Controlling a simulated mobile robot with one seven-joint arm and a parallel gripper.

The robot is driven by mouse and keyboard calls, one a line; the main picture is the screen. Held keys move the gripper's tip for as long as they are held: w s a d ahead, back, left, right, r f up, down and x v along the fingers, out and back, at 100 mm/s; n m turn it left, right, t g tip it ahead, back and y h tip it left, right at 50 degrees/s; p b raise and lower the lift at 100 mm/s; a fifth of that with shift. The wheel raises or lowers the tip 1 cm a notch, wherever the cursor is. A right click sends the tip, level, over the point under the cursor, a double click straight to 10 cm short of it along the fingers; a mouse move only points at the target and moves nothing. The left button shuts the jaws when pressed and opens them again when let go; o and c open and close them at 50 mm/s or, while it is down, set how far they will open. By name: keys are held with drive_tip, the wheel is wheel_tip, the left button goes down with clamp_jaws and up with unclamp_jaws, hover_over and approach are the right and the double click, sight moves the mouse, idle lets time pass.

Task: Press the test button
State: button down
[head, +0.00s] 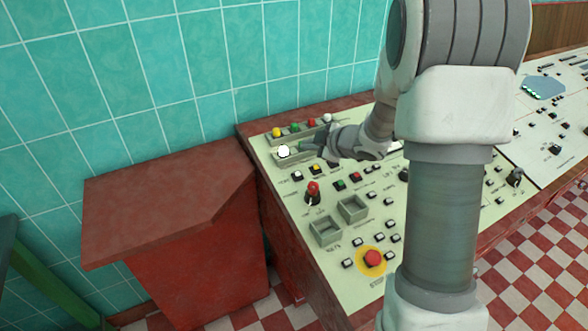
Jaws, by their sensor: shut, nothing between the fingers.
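The pale green control panel (284,212) carries many small buttons with labels too small to read, so I cannot tell for sure which is the test button. A small row of square buttons (297,175) sits near its upper left, below a brightly lit white round lamp (284,151). My gripper (321,152) is shut and empty, over the upper part of the panel just right of the lit lamp. It hides part of the panel there. I cannot tell whether its fingertips touch anything.
A red-handled knob (313,192), two square recesses (325,231) and a red stop button (372,258) on yellow stand nearer. A red cabinet (165,200) is at left; a tiled wall stands behind.

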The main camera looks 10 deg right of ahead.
sight(298, 175)
drive_tip(key=shift+w+a+f, duration=0.25)
drive_tip(key=shift+f, duration=0.05)
drive_tip(key=f+b, duration=0.2)
drive_tip(key=f, duration=0.1)
drive_tip(key=w+f+b, duration=0.1)
drive_tip(key=f+b, duration=0.1)
drive_tip(key=b, duration=0.1)
drive_tip(key=f+b, duration=0.2)
drive_tip(key=f, duration=0.1)
drive_tip(key=shift+w+a+f, duration=0.25)
drive_tip(key=shift+w+f, duration=0.05)
drive_tip(key=shift+f+b, duration=0.15)
drive_tip(key=shift+b, duration=0.15)
idle(1.8)
drive_tip(key=shift+w+f, duration=0.1)
drive_tip(key=shift+f, duration=0.15)
drive_tip(key=shift+f+b, duration=0.35)
drive_tip(key=shift+b, duration=0.05)
idle(0.5)
drive_tip(key=shift+r, duration=0.1)
drive_tip(key=shift+r+p, duration=0.7)
drive_tip(key=shift+p, duration=0.05)
